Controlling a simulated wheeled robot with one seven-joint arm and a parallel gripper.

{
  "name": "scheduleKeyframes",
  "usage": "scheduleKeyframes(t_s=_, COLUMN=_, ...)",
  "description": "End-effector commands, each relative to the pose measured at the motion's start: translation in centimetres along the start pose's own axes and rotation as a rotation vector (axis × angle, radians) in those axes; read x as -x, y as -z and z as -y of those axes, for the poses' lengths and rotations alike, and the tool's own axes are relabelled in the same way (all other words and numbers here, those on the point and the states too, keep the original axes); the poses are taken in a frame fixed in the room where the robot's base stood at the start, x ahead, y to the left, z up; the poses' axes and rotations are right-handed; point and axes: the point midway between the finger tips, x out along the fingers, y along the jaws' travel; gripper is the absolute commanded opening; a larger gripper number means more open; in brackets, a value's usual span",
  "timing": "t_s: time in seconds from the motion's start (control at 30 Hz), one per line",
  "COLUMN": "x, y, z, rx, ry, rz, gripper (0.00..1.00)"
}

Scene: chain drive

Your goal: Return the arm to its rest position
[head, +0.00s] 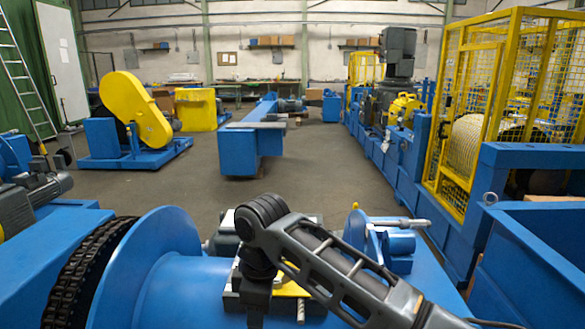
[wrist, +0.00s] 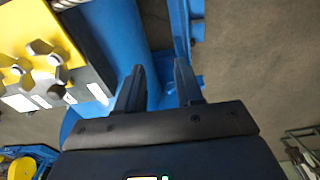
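My arm (head: 330,262) reaches in from the lower right of the head view. It bends at a dark joint, and a dark part of it hangs down in front of the blue machine. My gripper (wrist: 159,76) shows in the wrist view with its two dark fingers apart and nothing between them. Blue machine surface lies behind the fingers, and I cannot tell how far off it is. In the head view the fingertips cannot be made out.
A blue drum (head: 165,262) with a dark chain (head: 82,275) stands at lower left. A small blue vise-like device (head: 385,240) sits right of my arm. A yellow cage (head: 500,100) stands right. Grey floor (head: 330,165) is open beyond.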

Motion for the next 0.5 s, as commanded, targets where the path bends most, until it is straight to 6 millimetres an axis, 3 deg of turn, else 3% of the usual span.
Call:
scheduleKeyframes(t_s=0.27, x=-3.4, y=2.5, z=2.9, rx=-0.041, ry=0.000, rz=-0.140, gripper=0.36)
scheduleKeyframes(t_s=0.5, x=-6.9, y=5.4, z=7.1, rx=-0.139, ry=-0.004, rz=-0.351, gripper=0.36)
